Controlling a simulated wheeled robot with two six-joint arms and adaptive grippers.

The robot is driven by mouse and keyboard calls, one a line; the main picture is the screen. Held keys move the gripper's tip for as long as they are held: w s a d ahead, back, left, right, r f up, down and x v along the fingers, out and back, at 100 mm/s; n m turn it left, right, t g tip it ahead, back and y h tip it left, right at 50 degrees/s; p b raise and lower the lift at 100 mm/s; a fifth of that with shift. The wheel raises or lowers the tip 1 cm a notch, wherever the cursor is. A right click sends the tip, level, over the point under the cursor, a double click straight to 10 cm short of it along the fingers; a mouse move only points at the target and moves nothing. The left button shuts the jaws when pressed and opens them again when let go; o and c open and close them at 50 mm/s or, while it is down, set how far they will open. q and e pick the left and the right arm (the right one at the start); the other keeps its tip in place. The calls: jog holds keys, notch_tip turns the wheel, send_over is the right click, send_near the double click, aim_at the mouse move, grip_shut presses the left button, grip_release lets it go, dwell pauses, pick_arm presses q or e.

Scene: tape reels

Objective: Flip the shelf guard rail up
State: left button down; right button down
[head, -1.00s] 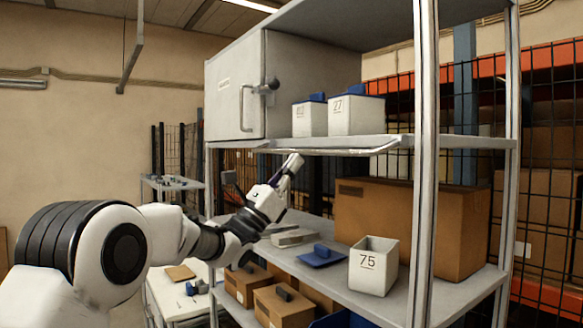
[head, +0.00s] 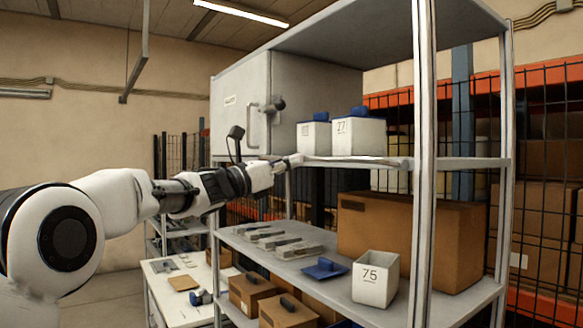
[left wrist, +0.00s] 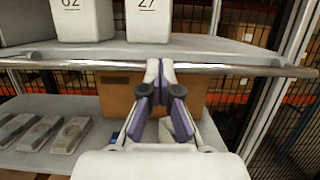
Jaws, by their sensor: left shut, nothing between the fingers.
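The guard rail (head: 358,160) is a thin metal bar along the front of the upper shelf (head: 460,163). In the left wrist view the rail (left wrist: 240,70) runs across the picture, in front of the shelf's edge and roughly level with it. My left gripper (head: 296,159) is shut and empty. Its fingertips (left wrist: 159,64) overlap the rail near its middle in the left wrist view; I cannot tell whether they touch it. In the head view they cover the rail's left part. My right gripper is not in view.
Two white bins (head: 358,136) with blue parts stand on the upper shelf beside a grey cabinet (head: 240,108). Below are a cardboard box (head: 410,232), a white bin marked 75 (head: 375,275) and several grey pieces (head: 275,240). A shelf post (head: 424,200) stands to the right.

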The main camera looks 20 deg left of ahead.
pick_arm(q)
jog(key=r, duration=0.2)
jog(key=w+d+r+p, duration=0.1)
jog(key=r, duration=0.1)
jog(key=w+d+r, duration=0.1)
jog(key=r, duration=0.1)
jog(key=shift+w+r+p, duration=0.25)
jog(key=shift+r+p, duration=0.1)
jog(key=shift+r, duration=0.05)
jog(key=shift+w+d+r, duration=0.1)
jog(key=shift+w+d, duration=0.05)
jog(key=shift+w, duration=0.2)
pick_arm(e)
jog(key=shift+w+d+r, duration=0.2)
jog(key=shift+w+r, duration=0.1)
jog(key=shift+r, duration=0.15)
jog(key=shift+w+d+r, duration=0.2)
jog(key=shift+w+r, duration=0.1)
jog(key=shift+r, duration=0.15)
pick_arm(q)
jog(key=shift+s, duration=0.15)
